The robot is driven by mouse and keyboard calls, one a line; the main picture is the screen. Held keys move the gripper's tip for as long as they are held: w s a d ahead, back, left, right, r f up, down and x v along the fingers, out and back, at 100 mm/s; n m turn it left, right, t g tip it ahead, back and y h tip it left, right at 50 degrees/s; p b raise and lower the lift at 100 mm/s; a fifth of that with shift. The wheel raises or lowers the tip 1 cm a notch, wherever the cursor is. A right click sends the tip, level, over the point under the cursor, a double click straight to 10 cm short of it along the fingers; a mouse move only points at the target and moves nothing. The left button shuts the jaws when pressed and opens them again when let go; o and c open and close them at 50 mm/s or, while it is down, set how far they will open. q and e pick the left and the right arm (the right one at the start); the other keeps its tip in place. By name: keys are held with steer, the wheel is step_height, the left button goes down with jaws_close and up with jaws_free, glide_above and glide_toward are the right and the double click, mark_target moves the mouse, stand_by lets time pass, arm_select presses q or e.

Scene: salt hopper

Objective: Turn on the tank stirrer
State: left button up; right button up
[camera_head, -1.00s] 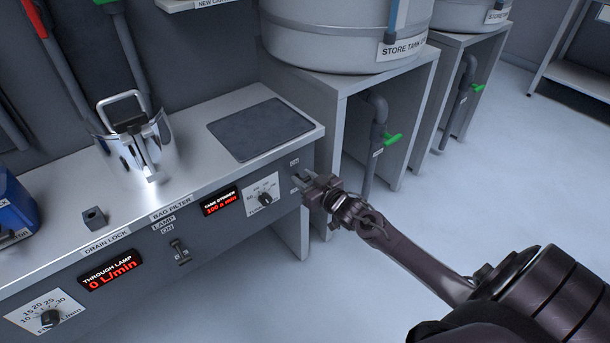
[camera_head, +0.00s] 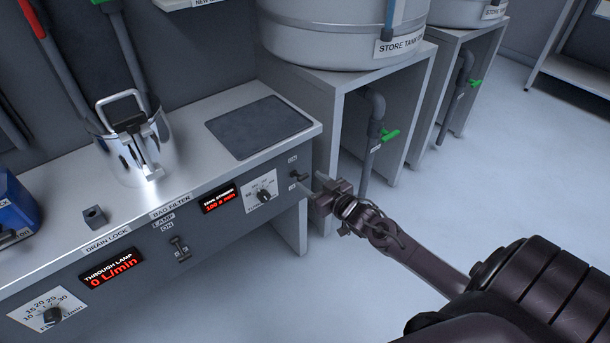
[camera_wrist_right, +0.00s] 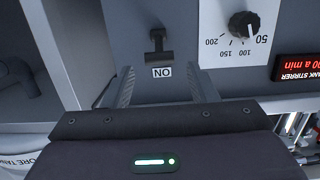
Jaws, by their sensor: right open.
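The tank stirrer switch (camera_head: 298,175) is a dark lever on the right end of the bench's front panel. The right wrist view shows its T-shaped handle (camera_wrist_right: 158,56) from close up, with the crossbar on the side by the ON label (camera_wrist_right: 162,72), which appears inverted. The stirrer dial (camera_head: 264,195) and red tank stirrer display (camera_head: 219,199) are left of it; the display reads about 100 a min. My right gripper (camera_head: 312,190) is open and empty, just in front of the switch and apart from it. My left gripper is out of view.
The lamp switch (camera_head: 179,248) and through lamp display (camera_head: 111,269), reading 0 L/min, are farther left. A metal vessel (camera_head: 135,145) and dark plate (camera_head: 258,127) are on the bench. A store tank stand (camera_head: 340,85) with a green-handled valve (camera_head: 389,134) stands right. Floor at right is clear.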

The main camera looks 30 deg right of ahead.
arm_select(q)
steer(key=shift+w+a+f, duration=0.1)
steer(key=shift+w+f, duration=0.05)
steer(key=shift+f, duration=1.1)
arm_select(e)
steer(key=shift+s+d+r, duration=0.1)
steer(key=shift+s+r, duration=0.05)
steer(key=shift+s, duration=0.65)
steer(key=shift+s+r, duration=0.1)
steer(key=shift+s, duration=0.7)
